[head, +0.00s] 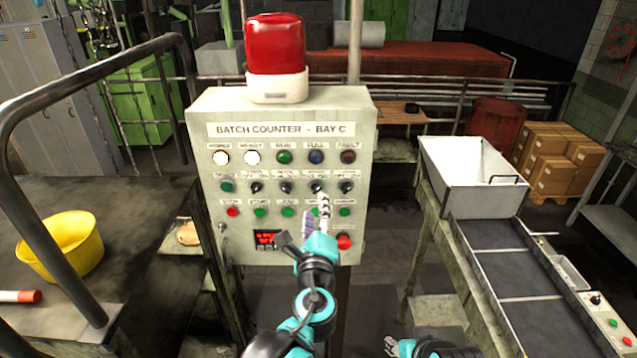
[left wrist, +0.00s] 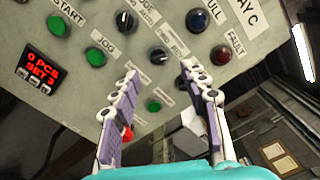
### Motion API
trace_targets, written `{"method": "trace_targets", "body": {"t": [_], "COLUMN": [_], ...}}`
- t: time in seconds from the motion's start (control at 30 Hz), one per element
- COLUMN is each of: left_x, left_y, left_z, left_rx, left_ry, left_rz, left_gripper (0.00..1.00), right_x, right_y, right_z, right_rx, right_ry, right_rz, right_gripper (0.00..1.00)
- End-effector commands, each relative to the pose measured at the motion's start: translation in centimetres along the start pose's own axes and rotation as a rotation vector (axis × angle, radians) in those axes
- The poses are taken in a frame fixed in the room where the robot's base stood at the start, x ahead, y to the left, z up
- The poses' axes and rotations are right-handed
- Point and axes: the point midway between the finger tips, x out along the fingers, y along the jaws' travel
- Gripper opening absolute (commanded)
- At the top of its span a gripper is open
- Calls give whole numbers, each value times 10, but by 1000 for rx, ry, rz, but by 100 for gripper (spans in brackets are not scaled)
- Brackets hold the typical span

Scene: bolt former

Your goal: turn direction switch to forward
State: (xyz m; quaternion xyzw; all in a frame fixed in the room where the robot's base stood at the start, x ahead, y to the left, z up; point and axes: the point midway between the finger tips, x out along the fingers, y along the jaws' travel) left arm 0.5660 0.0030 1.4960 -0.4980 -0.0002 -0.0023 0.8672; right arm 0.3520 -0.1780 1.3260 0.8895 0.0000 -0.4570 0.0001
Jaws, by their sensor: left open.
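The control panel (head: 210,130) headed BATCH COUNTER - BAY C carries a row of black rotary switches. My left gripper (head: 322,200) is in front of the panel, just below the fourth control of that row, a black switch (head: 318,187). In the left wrist view this black switch (left wrist: 158,55) shows between the spread fingertips of my open gripper (left wrist: 158,75), apparently untouched. Its label is too small to read, so I cannot confirm it is the direction switch; its setting is unclear. My right gripper (head: 390,345) barely shows at the bottom edge.
Neighbouring controls are close: a black switch (left wrist: 125,20), the green JOG button (left wrist: 95,57) and the blue FULL lamp (left wrist: 197,20). A red beacon (head: 275,45) tops the panel.

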Motion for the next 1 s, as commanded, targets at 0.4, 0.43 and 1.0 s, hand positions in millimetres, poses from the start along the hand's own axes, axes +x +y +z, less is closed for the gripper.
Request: {"method": "trace_targets", "body": {"t": [0.4,0.43,1.0], "left_x": [62,64,68], "left_y": [2,2,2], "left_z": [2,1,1], "left_rx": [-4,-4,-5], "left_ry": [-3,-3,-2], "left_rz": [4,4,3], "left_gripper": [44,44,0], "right_x": [-5,-5,-5], "right_y": [0,0,0], "right_z": [-4,-4,-4], "right_rx": [0,0,0], "right_ry": [0,0,0], "right_rz": [0,0,0], "right_gripper": [40,40,40]}}
